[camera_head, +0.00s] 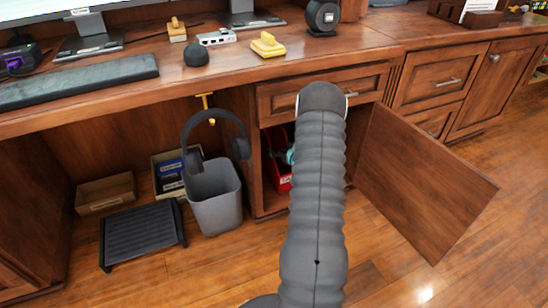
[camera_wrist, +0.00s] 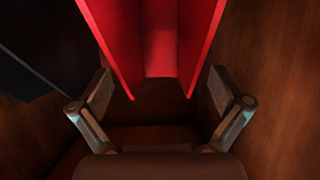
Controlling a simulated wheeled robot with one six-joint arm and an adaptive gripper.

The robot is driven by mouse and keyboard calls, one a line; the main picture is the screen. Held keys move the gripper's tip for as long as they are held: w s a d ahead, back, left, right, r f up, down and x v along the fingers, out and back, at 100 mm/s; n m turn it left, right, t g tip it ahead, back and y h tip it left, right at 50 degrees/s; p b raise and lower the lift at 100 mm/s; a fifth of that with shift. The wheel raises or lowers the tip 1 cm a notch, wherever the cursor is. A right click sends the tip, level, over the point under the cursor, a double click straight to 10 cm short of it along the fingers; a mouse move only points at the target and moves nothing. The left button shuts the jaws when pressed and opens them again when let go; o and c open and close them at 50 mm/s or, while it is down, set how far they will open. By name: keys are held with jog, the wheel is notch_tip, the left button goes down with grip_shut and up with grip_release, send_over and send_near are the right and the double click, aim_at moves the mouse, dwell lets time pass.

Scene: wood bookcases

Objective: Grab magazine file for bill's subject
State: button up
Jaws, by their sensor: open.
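A red magazine file (camera_wrist: 112,45) fills the upper middle of the wrist view, its two side walls running down toward me and its inside empty as far as I see. My gripper (camera_wrist: 159,90) is open, with one finger on each side of the file's lower end, apart from its walls. In the head view, red (camera_head: 278,172) with a pale label shows inside the open cabinet under the desk, partly hidden by my arm. My gripper is hidden there. I cannot read which subject the file carries.
A black object (camera_wrist: 45,60) stands left of the red file. Wooden cabinet walls (camera_wrist: 272,70) close in at right. The cabinet door (camera_head: 425,185) hangs open to the right. A grey bin (camera_head: 216,198) and headphones (camera_head: 214,115) are left of the cabinet.

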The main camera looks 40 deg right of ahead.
jog(key=shift+x, duration=2.65)
jog(key=shift+s, duration=0.1)
jog(key=c, duration=1.6)
